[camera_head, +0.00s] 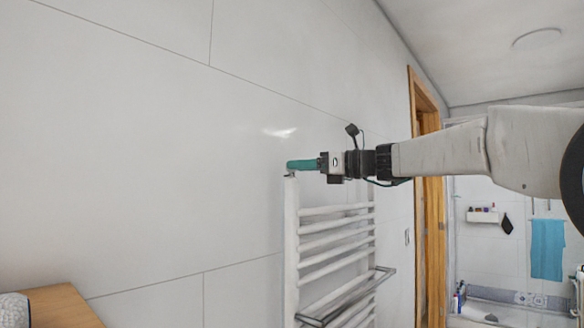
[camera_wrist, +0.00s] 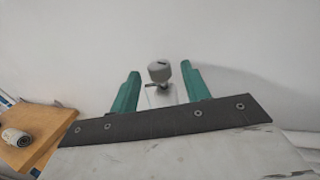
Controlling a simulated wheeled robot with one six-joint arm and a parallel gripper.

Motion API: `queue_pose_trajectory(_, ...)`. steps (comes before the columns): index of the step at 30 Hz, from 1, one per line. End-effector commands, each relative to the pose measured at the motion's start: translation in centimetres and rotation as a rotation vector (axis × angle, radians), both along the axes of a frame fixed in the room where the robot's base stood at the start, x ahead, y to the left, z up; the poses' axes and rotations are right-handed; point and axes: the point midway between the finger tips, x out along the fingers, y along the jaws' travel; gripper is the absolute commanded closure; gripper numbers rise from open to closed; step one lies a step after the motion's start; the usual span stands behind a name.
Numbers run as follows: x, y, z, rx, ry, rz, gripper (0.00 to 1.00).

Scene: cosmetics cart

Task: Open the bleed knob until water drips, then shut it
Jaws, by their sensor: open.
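The bleed knob (camera_wrist: 160,72) is a small grey cylinder with a slot in its top, on the top end of the white towel radiator (camera_head: 291,230). In the wrist view it shows between the two green fingers of my gripper (camera_wrist: 160,80), with a gap on each side. In the head view my gripper (camera_head: 301,165) is level with the radiator's top end, and its fingers hide most of the knob. The gripper is open and holds nothing. I see no water drops.
The tiled wall (camera_head: 150,150) runs close behind the radiator. A metal towel rail (camera_head: 345,300) sticks out from the radiator's front. A wooden surface (camera_head: 62,306) with a white rounded object (camera_head: 13,311) stands at lower left. A wooden door frame (camera_head: 431,230) is beyond.

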Motion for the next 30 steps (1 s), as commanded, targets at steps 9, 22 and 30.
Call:
queue_pose_trajectory(9,1.1,2.9,0.0,-0.002,-0.002,0.0,0.53)
queue_pose_trajectory(22,1.1,2.9,0.0,-0.002,-0.002,-0.001,0.97)
queue_pose_trajectory(30,1.1,3.0,0.0,-0.002,-0.001,-0.02,0.96)
